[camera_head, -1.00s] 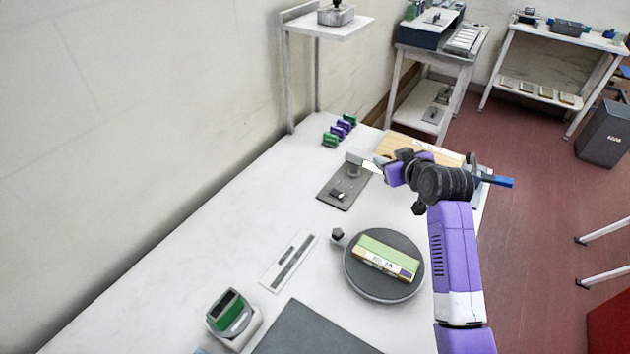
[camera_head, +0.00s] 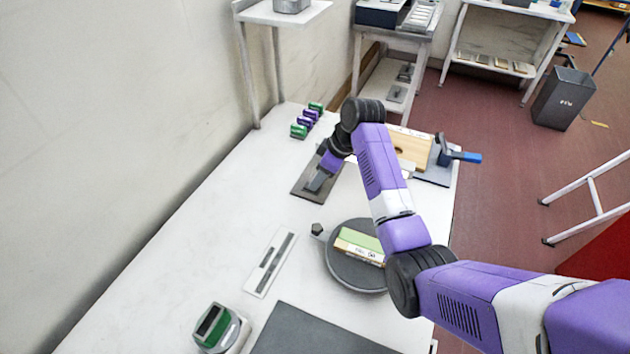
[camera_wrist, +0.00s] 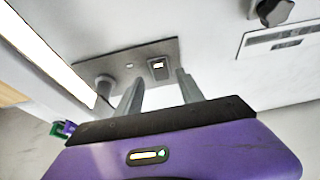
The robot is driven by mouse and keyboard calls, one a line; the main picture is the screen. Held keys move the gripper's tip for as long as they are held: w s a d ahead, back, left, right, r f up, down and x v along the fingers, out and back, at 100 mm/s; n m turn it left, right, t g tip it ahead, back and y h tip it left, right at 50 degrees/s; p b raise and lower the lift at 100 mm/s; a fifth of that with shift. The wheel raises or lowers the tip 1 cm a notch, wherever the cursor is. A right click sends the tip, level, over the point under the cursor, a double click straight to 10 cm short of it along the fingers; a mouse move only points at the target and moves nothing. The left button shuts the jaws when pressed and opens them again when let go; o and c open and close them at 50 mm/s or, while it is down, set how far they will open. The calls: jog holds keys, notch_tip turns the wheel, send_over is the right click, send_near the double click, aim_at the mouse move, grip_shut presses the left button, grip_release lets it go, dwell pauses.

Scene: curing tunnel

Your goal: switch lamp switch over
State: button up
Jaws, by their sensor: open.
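The lamp's grey base plate (camera_head: 301,188) lies on the white table, partly behind my arm in the head view. In the wrist view the base plate (camera_wrist: 125,62) carries a small dark switch (camera_wrist: 158,68) with a pale mark on it, and a round post (camera_wrist: 103,84). A long bar with a bright white face (camera_wrist: 42,48), seemingly the lamp head, crosses the upper left; I cannot tell if it is lit. My gripper (camera_wrist: 160,80) is open and empty, its fingertips pointing at the plate either side of the switch.
A dark turntable (camera_head: 342,278) with a green-topped block stands nearer. A slotted white strip (camera_head: 270,262), a green-faced device (camera_head: 218,330) and a dark mat (camera_head: 310,335) lie nearby. Green and purple clips (camera_head: 307,119) and a wooden block (camera_head: 412,150) are beyond.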

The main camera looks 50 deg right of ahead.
jog(key=shift+x, duration=1.8)
grip_shut()
